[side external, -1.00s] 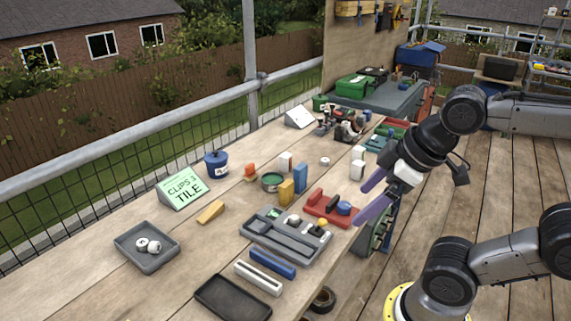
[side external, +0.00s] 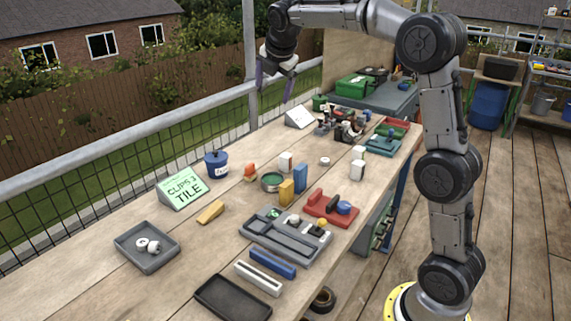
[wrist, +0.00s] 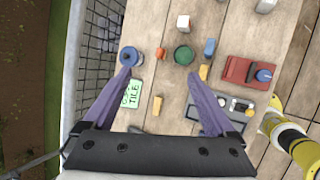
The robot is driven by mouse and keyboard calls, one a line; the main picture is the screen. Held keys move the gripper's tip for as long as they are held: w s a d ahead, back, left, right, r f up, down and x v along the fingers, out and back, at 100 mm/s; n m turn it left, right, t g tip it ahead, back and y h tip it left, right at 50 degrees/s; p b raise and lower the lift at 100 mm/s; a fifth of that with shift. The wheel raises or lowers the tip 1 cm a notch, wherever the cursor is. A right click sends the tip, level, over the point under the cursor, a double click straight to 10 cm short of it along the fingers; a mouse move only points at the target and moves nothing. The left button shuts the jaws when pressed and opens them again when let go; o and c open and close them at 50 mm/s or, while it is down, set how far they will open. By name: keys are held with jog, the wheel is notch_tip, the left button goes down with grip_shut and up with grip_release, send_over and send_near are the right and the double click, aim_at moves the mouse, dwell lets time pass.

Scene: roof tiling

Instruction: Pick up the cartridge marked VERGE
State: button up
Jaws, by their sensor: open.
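No lettering reading VERGE can be made out in either view, so I cannot tell which piece is that cartridge. Small upright blocks stand mid-bench in the side view: a yellow block (side external: 286,192), a blue block (side external: 300,178), an orange piece (side external: 250,172) and a white block (side external: 285,161). More white blocks (side external: 357,170) stand to the right. My gripper (side external: 274,92) is open and empty, high above the bench near the railing. In the wrist view its purple fingers (wrist: 160,73) are spread, with the orange piece (wrist: 161,53) and a green tin (wrist: 183,55) beyond them.
A blue pot (side external: 217,165) and a green CLIPS TILE sign (side external: 183,188) stand by the railing. A grey compartment tray (side external: 262,237), red holder (side external: 322,207), dark trays (side external: 233,298) and a dish (side external: 146,262) with white round pieces crowd the front.

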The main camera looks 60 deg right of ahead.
jog(key=w+d+f+g, duration=0.2)
jog(key=w+d+f, duration=0.4)
jog(key=d+f, duration=0.3)
jog(key=g, duration=0.1)
send_near(286, 156)
jog(key=x, duration=0.5)
jog(key=shift+x, duration=3.05)
jog(key=shift+w+d+r, duration=0.1)
jog(key=shift+c, duration=0.2)
grip_shut()
